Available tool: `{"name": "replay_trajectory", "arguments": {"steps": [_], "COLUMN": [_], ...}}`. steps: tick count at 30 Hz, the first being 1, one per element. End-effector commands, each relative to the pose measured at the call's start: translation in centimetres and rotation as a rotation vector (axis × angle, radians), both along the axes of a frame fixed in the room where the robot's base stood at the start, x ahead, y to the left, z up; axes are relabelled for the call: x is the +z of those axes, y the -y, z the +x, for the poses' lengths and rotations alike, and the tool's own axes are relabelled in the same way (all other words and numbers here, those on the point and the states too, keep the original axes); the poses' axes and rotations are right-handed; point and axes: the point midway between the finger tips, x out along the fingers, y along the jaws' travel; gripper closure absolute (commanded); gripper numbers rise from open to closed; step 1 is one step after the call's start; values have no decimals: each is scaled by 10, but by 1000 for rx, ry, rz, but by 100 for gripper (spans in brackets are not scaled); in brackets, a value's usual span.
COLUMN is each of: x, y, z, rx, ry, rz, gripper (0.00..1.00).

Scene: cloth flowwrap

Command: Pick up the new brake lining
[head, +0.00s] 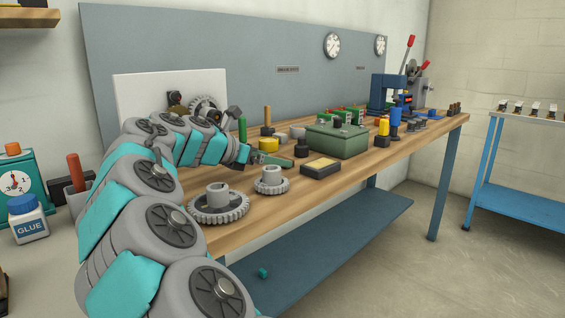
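I cannot pick out the new brake lining for certain in the head view; parts on the bench are small, and my arm covers some of the bench. My gripper (247,155) is at the end of my grey and teal arm, low over the wooden bench (350,175). It is beside a flat grey-green piece (272,163) and near a yellow round part (268,144). The fingers are too small to show whether they are open or shut, or whether they touch anything. A dark box with a yellowish top (321,168) lies to the right of the gripper.
Two toothed gears, one large (218,207) and one smaller (271,184), lie near the bench's front edge. A green box (338,140) stands right of the gripper. A blue press (388,92) is farther back. A glue bottle (27,222) and scale (14,172) stand left.

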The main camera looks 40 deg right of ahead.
Motion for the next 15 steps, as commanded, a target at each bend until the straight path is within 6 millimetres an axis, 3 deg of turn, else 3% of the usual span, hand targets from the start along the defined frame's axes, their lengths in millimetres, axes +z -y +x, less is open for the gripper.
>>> {"name": "replay_trajectory", "arguments": {"steps": [4,12,15], "x": [-6,-7,-7], "y": [15,18,18], "z": [1,2,2], "rx": [1,3,3], "ry": [1,1,1], "rz": [-2,-1,-1], "gripper": [0,0,9]}}
